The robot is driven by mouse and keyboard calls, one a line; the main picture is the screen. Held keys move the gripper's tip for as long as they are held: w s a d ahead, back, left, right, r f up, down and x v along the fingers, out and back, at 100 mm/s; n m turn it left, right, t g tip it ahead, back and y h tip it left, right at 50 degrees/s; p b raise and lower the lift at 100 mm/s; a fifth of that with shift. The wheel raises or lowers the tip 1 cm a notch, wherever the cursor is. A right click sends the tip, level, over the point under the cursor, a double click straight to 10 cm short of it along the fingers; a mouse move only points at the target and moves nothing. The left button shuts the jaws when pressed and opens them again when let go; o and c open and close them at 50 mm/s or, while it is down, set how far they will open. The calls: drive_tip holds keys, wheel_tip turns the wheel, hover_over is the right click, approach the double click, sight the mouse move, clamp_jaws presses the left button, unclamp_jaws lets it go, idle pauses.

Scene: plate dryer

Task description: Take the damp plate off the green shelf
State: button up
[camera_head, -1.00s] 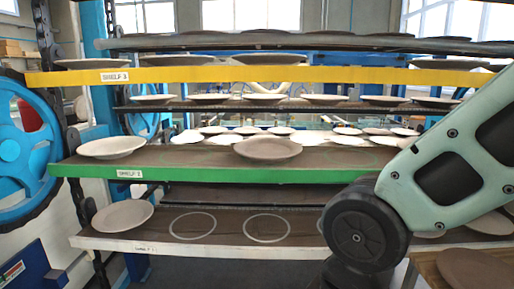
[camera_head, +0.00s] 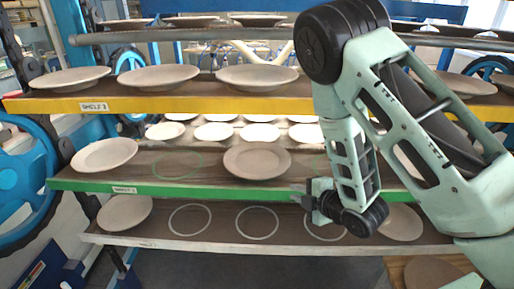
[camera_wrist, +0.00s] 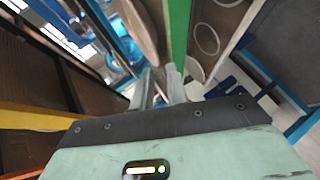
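The green shelf (camera_head: 152,190) runs across the middle of the head view. A grey-brown plate (camera_head: 257,161), darker than the pale plate (camera_head: 104,155) at the shelf's left end, lies flat near its middle. Another plate (camera_head: 410,162) on this shelf is partly behind my arm. My gripper (camera_head: 297,189) is at the shelf's front edge, below and right of the grey-brown plate, and looks empty. In the wrist view, my two fingers (camera_wrist: 160,82) stand apart, pointing along the green edge (camera_wrist: 178,35). A brownish plate (camera_wrist: 140,28) shows edge-on just left of that edge.
The yellow shelf (camera_head: 200,104) with several plates is above. The white-edged shelf (camera_head: 180,242) below has a plate (camera_head: 125,212) at left and empty ring marks. A green ring mark (camera_head: 177,165) lies bare on the green shelf. A blue wheel (camera_head: 22,175) stands at left.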

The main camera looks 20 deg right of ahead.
drive_tip(key=r, duration=0.1)
drive_tip(key=b, duration=0.6)
approach(269, 178)
drive_tip(key=x, duration=0.6)
drive_tip(key=shift+n+t, duration=0.3)
drive_tip(key=shift+n, duration=0.1)
drive_tip(key=shift+x, duration=3.1)
drive_tip(key=shift+f, duration=0.15)
clamp_jaws()
